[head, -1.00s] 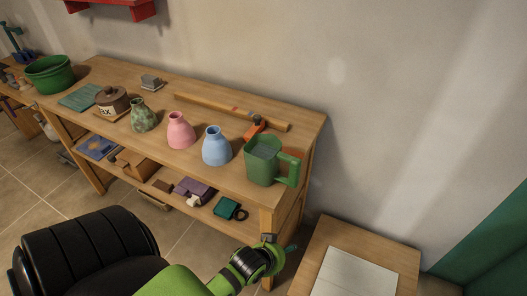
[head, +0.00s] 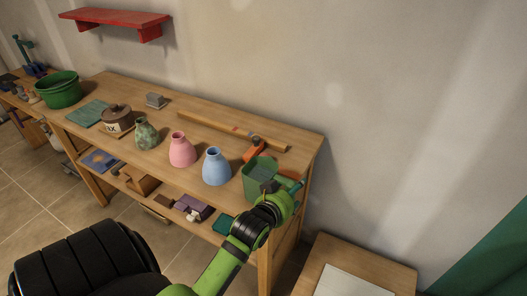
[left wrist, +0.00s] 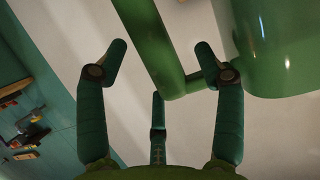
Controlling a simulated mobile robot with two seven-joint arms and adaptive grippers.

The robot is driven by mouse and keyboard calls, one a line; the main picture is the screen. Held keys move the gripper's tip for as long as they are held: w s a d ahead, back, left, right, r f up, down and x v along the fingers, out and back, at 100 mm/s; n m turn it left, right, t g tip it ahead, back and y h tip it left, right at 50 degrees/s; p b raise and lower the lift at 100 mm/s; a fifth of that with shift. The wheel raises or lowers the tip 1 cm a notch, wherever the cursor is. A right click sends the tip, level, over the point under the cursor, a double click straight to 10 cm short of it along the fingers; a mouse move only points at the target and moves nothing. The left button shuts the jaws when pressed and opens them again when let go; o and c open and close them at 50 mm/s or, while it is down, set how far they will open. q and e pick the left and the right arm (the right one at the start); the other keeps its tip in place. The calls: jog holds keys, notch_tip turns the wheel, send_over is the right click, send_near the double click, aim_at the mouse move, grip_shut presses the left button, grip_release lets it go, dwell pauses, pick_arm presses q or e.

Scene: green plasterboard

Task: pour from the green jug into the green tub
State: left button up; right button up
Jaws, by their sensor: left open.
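The green jug (head: 257,170) stands upright at the right end of the wooden workbench, partly hidden behind my left gripper (head: 282,192). In the left wrist view the jug's body (left wrist: 285,60) fills the upper right and its handle (left wrist: 152,45) slants down from the top. My left gripper (left wrist: 158,68) is open, its fingers spread on both sides of the handle's lower part; I cannot tell whether any finger touches it. The green tub (head: 62,97) stands at the far left end of the bench. My right gripper is not in view.
Between tub and jug stand a brown lidded pot (head: 117,117), a mottled green vase (head: 146,134), a pink vase (head: 182,152) and a blue vase (head: 216,168). A long wooden bar (head: 225,128) lies behind them. A red shelf (head: 115,17) hangs above the bench.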

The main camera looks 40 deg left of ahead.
pick_arm(q)
jog(key=shift+w+a+f, duration=0.1)
jog(key=shift+w+f, duration=0.15)
jog(key=shift+w, duration=0.35)
jog(key=shift+s, duration=0.1)
grip_shut()
jog(key=shift+r, duration=0.15)
